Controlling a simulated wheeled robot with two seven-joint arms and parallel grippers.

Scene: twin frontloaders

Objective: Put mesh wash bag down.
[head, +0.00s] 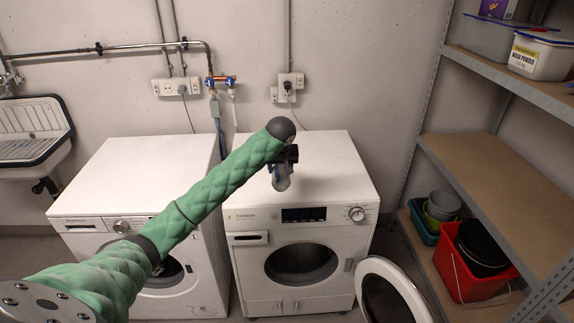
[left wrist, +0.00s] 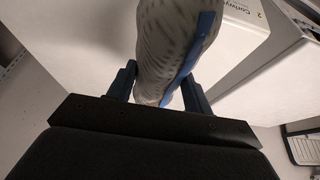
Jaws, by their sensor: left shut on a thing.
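The mesh wash bag (head: 281,181) is a small pale grey bundle over the top of the right washing machine (head: 335,170). In the left wrist view the bag (left wrist: 172,40) is white mesh with a blue strip along one side. My left gripper (head: 285,163) is shut on the bag, with a finger on each side of it (left wrist: 158,88). The bag hangs below the gripper; I cannot tell whether it touches the machine top. My right gripper is not in view.
The right machine's round door (head: 388,292) stands open at its right. The left washing machine (head: 140,170) has a clear top. A metal shelf (head: 500,190) at right holds a red bucket (head: 470,275) and a wash powder tub (head: 541,57). A sink (head: 35,130) is at far left.

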